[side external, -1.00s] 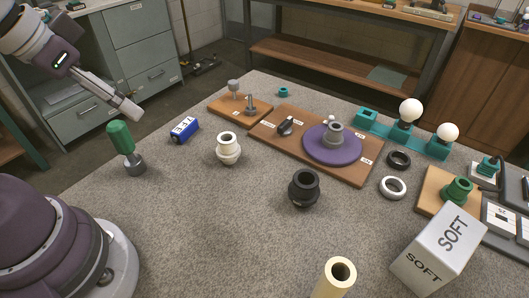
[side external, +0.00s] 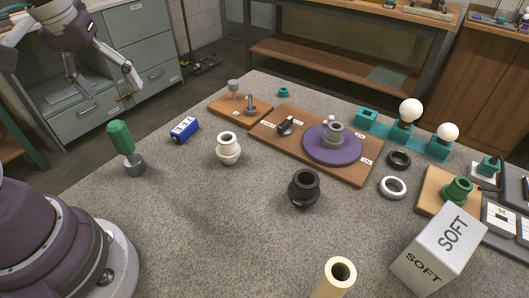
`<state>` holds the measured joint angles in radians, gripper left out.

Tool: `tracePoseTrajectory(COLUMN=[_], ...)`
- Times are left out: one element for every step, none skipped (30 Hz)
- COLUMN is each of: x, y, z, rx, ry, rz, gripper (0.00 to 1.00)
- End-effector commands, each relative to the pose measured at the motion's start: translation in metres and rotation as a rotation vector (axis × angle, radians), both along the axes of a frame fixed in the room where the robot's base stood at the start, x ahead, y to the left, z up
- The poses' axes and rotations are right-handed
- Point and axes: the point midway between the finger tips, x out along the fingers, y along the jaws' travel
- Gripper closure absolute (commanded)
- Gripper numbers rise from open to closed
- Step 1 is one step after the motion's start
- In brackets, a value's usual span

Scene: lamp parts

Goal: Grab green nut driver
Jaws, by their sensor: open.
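The green nut driver (side external: 121,138) stands upright on the grey table near its left edge, green handle up and grey metal end down. My gripper (side external: 106,88) is at the upper left, above and behind the driver in the picture. Its two fingers are spread apart with nothing between them. The gripper does not touch the driver.
A blue labelled block (side external: 184,130) lies right of the driver, with a cream socket (side external: 228,148) beyond it. A black socket (side external: 304,188), a wooden board with a purple disc (side external: 345,152) and a white SOFT cube (side external: 438,250) stand farther right.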

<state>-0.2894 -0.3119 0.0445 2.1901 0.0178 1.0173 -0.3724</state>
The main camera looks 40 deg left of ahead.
Motion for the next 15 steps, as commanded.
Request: tracePoseTrajectory(x=[0.002, 0.002, 0.001, 0.001, -0.001, -0.002, -0.003, -0.004, -0.005, -0.005, -0.005, -0.005, -0.005, -0.005, -0.004], y=[0.02, 0.03, 0.043, 0.051, 0.058, 0.066, 0.07, 0.073, 0.075, 0.075, 0.075, 0.075, 0.074, 0.074, 0.074], z=[-0.007, -0.011, -0.016, -0.019, -0.023, -0.026, -0.028, -0.031, -0.035, -0.041, -0.046, -0.055, -0.061, -0.067, -0.073], rx=[-0.04, -0.061, -0.085, -0.1, -0.111, -0.124, -0.13, -0.136, -0.141, -0.142, -0.143, -0.144, -0.143, -0.143, -0.142], ry=[0.058, 0.088, 0.121, 0.143, 0.162, 0.181, 0.192, 0.2, 0.209, 0.212, 0.214, 0.215, 0.215, 0.214, 0.213], rz=[0.168, 0.264, 0.377, 0.45, 0.515, 0.583, 0.62, 0.647, 0.67, 0.678, 0.681, 0.68, 0.678, 0.677, 0.676], gripper=[0.31, 0.31, 0.31, 0.31, 0.31, 0.31, 0.31, 0.31, 0.31, 0.31, 0.31, 0.31, 0.31, 0.31, 0.31])
